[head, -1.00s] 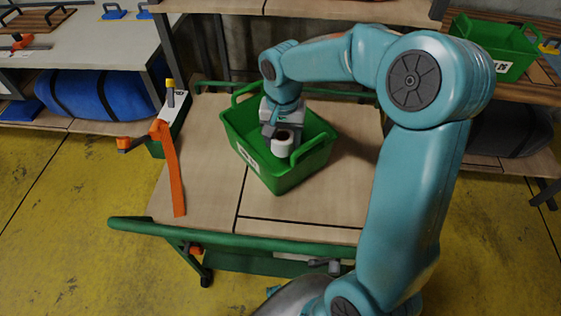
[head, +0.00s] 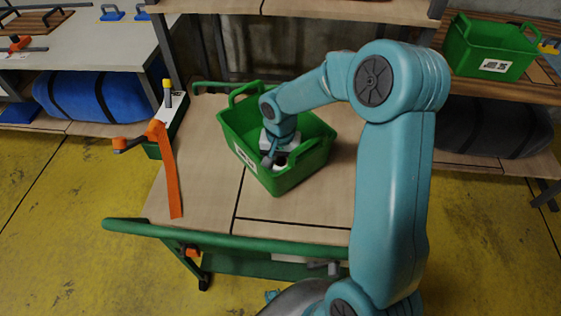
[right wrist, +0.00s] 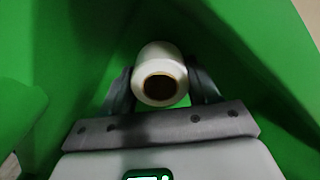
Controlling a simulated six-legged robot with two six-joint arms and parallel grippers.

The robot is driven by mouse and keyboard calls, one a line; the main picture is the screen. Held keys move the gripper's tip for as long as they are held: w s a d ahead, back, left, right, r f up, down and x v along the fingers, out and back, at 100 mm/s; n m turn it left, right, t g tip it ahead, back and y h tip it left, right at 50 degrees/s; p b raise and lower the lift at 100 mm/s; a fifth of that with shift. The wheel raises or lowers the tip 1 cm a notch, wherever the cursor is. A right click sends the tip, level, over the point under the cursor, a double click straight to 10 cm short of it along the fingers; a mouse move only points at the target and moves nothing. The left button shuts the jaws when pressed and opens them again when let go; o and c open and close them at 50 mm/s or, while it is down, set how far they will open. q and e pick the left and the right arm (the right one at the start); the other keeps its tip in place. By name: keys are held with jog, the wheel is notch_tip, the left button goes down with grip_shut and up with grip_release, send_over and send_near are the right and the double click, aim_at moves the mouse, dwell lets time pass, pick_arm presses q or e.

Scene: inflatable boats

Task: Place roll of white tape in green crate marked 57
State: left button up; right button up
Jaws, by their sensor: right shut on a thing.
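The green crate (head: 292,179) stands on the wooden top of a trolley in the head view. It has a white label on its front left wall, whose number I cannot read surely. My right gripper (head: 279,160) is down inside this crate. In the right wrist view, the gripper (right wrist: 160,82) is shut on the roll of white tape (right wrist: 160,55), with a finger on each side and the dark core hole facing the camera. Green crate walls surround it. Whether the roll touches the crate floor is not clear. My left gripper is out of view.
Another green crate (head: 490,48) with a white label stands on the shelf at the right. The front of the trolley top (head: 300,219) is clear.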

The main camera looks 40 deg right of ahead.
aim_at(280, 161)
jog(key=o, duration=1.1)
jog(key=shift+r, duration=0.1)
jog(key=shift+w+r+p, duration=0.1)
jog(key=shift+r+p, duration=0.25)
notch_tip(280, 161, up, 11)
jog(key=shift+r+p, duration=0.15)
jog(key=shift+p, duration=0.5)
